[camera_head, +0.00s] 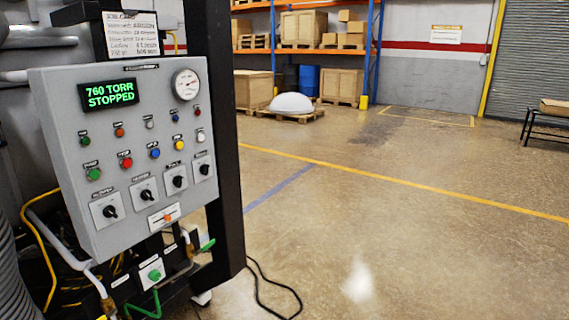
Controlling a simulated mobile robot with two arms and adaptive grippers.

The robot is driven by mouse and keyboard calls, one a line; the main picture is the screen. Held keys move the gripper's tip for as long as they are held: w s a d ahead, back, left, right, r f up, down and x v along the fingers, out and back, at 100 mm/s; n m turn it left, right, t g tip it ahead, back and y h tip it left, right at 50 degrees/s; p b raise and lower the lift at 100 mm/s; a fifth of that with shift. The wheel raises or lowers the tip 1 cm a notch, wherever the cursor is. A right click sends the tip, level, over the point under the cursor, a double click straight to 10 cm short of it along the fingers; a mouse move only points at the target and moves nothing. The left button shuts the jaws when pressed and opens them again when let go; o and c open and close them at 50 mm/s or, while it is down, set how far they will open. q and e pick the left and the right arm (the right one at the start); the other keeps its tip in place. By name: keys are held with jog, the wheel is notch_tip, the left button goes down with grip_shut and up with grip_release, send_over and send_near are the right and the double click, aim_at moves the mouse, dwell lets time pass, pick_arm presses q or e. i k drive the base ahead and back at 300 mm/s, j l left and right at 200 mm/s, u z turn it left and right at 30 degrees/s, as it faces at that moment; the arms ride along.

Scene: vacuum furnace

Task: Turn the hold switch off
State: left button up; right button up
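A grey control panel (137,145) stands at the left of the head view. Its lower row has several black rotary switches on white plates: the leftmost switch (110,211), a second switch (146,195), a third switch (179,181) and the rightmost switch (204,169). Their small labels are too blurred to read surely, so I cannot tell which one is the hold switch or how it is set. The green display (109,94) reads "760 TORR STOPPED". Neither of my grippers is in view.
A round gauge (186,84) and several coloured buttons and lamps sit above the switches. A black post (222,150) stands along the panel's right edge. Cables and hoses hang below. A black cable (272,290) lies on the floor. The floor to the right is open.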

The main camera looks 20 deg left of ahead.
aim_at(177, 180)
jog(key=i+l+u, duration=0.2)
jog(key=i, duration=0.3)
jog(key=i+l+u, duration=0.15)
jog(key=i, duration=0.4)
jog(key=i+l+u, duration=0.2)
jog(key=i, duration=0.3)
